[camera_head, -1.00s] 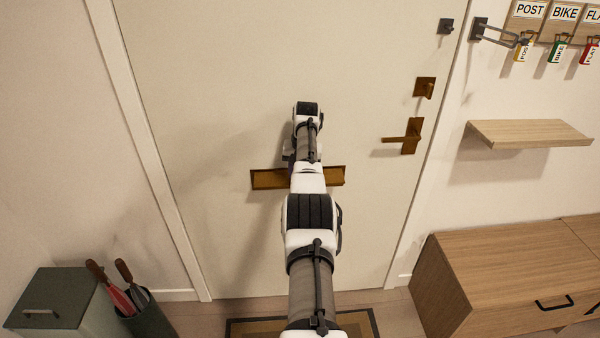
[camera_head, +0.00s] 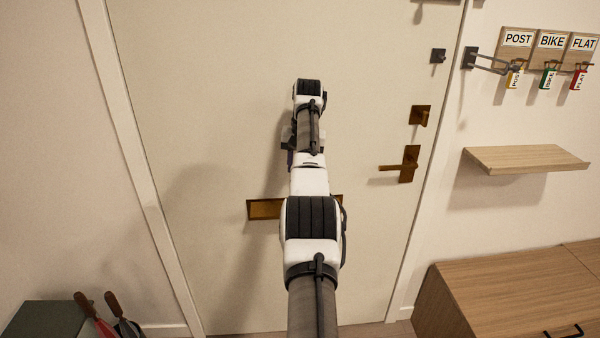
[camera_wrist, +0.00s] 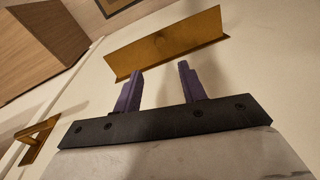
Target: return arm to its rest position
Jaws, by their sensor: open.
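My arm reaches up the middle of the head view, in front of a cream door (camera_head: 240,100). My gripper shows in the wrist view (camera_wrist: 160,80), with two purple fingers apart and nothing between them. In the head view the gripper is mostly hidden behind my arm. A brass letter plate (camera_head: 264,209) on the door is partly covered by my arm; it also shows in the wrist view (camera_wrist: 168,45), beyond the fingertips. I cannot tell the exact gap between the fingers and the door.
A brass door handle (camera_head: 408,165) and a shelf (camera_head: 525,158) are to the right. Labelled key tags hang on a board (camera_head: 550,48). A wooden cabinet (camera_head: 520,290) stands lower right. A dark green box (camera_head: 45,318) and umbrellas (camera_head: 108,318) are lower left.

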